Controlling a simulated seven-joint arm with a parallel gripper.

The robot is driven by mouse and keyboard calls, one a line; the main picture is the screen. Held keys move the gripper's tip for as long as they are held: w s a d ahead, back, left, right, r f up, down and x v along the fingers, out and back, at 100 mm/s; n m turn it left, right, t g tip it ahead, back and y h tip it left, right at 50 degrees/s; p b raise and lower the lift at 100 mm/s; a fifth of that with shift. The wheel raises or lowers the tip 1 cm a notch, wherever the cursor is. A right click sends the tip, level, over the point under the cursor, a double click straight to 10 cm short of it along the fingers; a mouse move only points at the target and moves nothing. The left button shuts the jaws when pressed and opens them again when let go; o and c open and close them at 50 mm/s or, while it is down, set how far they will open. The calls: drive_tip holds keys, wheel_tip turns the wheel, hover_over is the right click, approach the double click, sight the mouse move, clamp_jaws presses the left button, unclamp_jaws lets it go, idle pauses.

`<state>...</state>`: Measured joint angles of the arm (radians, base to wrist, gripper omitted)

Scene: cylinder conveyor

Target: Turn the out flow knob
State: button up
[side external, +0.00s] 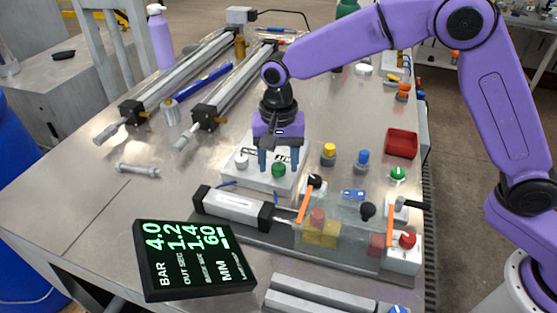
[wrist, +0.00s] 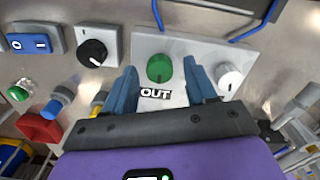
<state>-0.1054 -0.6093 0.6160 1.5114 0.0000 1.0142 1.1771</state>
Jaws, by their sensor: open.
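The out flow knob is a green round knob (wrist: 159,68) on a white panel (wrist: 205,48), with the label OUT (wrist: 156,93) beside it in the wrist view. In the side external view the green knob (side external: 279,169) sits at the front of the white block (side external: 262,184). My gripper (wrist: 163,85) is open, with its blue fingers on either side of the knob in the wrist view and a gap to each. In the side external view my gripper (side external: 280,160) points down at the knob. I cannot tell the exact fingertip height. A white knob (wrist: 229,77) stands right of the green one in the wrist view.
A black knob (wrist: 95,52) and a blue switch (wrist: 35,44) are nearby. A cylinder (side external: 230,206) with a clear guard (side external: 340,240) lies in front of the block. A display (side external: 193,260) stands at the front left. Yellow (side external: 329,150) and blue (side external: 362,157) buttons stand to the right.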

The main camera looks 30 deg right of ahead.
drive_tip(key=shift+f, duration=0.3)
clamp_jaws()
